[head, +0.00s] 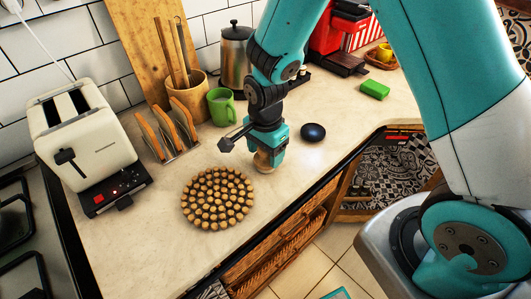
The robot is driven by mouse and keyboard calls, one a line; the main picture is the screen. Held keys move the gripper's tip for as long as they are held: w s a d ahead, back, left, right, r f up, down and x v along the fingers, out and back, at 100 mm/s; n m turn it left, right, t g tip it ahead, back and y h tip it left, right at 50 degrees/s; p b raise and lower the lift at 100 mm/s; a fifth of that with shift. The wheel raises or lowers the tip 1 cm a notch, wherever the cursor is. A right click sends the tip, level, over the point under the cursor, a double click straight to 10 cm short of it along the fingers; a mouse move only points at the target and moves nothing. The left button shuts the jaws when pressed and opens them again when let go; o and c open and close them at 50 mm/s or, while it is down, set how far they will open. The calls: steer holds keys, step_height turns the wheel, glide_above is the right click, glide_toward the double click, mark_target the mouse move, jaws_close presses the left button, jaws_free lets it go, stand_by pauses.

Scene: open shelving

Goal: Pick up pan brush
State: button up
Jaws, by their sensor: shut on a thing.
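The pan brush (264,161) is a small, round, light-wood piece at the low end of my gripper, seen in the head view. My gripper (268,147) points down over the worktop and is shut on the pan brush. The gripper hides the brush's upper part. Its lower part is close to the worktop, and I cannot tell whether it touches.
A round wooden trivet (217,197) lies left of my gripper, and a dark bowl (312,132) lies right. A green mug (221,106), a metal pot (236,58) and a toast rack (178,132) stand behind. A toaster (87,138) stands left; a green sponge (375,89) lies back right.

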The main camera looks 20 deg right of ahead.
step_height(320, 180, up, 20)
steer(key=shift+b, duration=0.3)
steer(key=shift+o, duration=1.4)
steer(key=shift+c, duration=0.9)
steer(key=shift+f, duration=0.1)
